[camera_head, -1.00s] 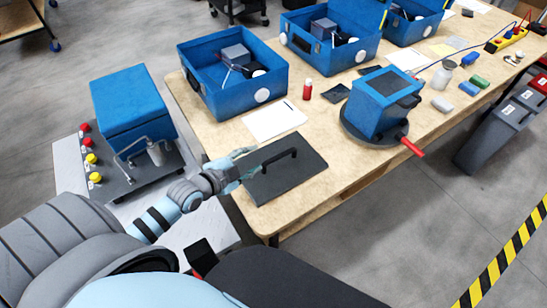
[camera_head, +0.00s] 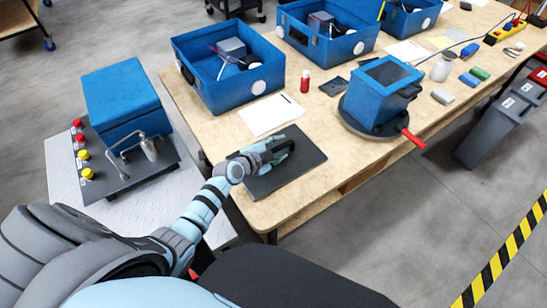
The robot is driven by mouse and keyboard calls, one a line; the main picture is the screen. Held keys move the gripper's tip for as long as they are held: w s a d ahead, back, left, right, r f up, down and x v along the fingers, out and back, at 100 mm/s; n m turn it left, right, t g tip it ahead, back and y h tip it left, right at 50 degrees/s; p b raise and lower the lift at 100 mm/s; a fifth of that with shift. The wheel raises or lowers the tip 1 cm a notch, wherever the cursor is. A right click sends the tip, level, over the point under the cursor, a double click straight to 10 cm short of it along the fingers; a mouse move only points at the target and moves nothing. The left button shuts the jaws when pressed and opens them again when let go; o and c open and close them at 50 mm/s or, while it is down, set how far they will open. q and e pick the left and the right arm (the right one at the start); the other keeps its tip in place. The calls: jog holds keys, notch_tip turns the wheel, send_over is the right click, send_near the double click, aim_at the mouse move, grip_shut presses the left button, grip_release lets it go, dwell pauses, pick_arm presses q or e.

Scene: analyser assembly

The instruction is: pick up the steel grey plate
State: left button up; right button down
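The steel grey plate (camera_head: 283,176), a dark flat rectangle, lies on the wooden table near its left front corner. Its raised black handle is now largely covered by my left gripper (camera_head: 280,152). The gripper is over the middle of the plate, right at the handle. The fingers overlap the handle in the picture, and I cannot tell whether they are closed on it. The plate lies flat on the table. My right gripper is not in view.
A white sheet (camera_head: 271,114) lies behind the plate. A blue open case (camera_head: 228,92) stands farther back. A blue box unit (camera_head: 380,98) on a round base with a red handle (camera_head: 414,140) stands to the right. A red bottle (camera_head: 305,82) is behind.

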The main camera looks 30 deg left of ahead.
pick_arm(q)
grip_shut()
jog(key=shift+r, duration=0.1)
dwell(0.4)
jog(key=shift+r, duration=0.15)
